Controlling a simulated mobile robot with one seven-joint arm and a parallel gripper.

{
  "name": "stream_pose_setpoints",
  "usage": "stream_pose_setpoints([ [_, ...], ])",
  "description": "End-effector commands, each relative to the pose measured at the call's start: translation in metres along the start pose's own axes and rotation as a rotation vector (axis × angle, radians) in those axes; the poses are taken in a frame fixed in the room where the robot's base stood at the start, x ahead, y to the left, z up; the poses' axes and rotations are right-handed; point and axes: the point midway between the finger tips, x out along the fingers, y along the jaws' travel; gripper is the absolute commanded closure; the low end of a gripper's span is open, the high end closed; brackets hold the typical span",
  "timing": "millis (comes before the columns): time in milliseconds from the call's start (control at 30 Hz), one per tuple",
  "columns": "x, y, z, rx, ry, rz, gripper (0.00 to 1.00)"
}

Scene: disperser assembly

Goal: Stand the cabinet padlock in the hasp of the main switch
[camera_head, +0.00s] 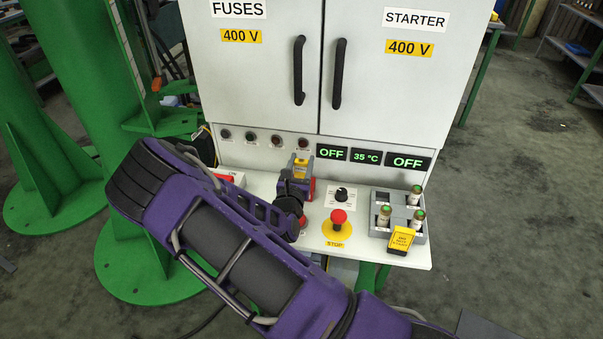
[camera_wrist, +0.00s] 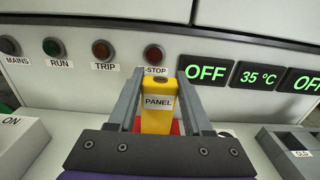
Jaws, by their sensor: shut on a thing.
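My gripper (camera_head: 301,166) is shut on a yellow block labelled PANEL (camera_wrist: 158,103), which I take to be the cabinet padlock. It stands upright between the two grey fingers in the wrist view, with a dark opening in its top. The padlock (camera_head: 300,160) also shows in the head view, above the desk ledge near the panel front. No shackle can be made out. A red part (camera_wrist: 177,127) lies behind and below the padlock, largely hidden by it and the fingers. Whether this is the main switch, and where its hasp is, I cannot tell.
A yellow-based red stop button (camera_head: 338,217) and a black knob (camera_head: 342,194) stand right of my gripper. Further right are a grey tray (camera_head: 381,197) with several fuse-like cylinders and a yellow tag (camera_head: 401,240). The cabinet panel (camera_wrist: 105,28) rises just behind.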

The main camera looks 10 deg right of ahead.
Motion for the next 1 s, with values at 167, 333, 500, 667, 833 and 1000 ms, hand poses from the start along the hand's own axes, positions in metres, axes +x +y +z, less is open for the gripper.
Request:
stream_pose_setpoints([
  [167,0.0,0.0,0.001,0.001,-0.001,0.0,1.0],
  [333,0.0,0.0,0.001,0.001,-0.001,0.0,1.0],
  [500,0.0,0.0,0.017,0.003,-0.002,-0.001,1.0],
  [667,0.0,0.0,0.05,0.005,-0.003,-0.001,1.0],
  [833,0.0,0.0,0.081,0.004,-0.002,0.0,1.0],
  [1000,-0.001,0.005,0.098,0.002,-0.002,0.005,1.0],
])
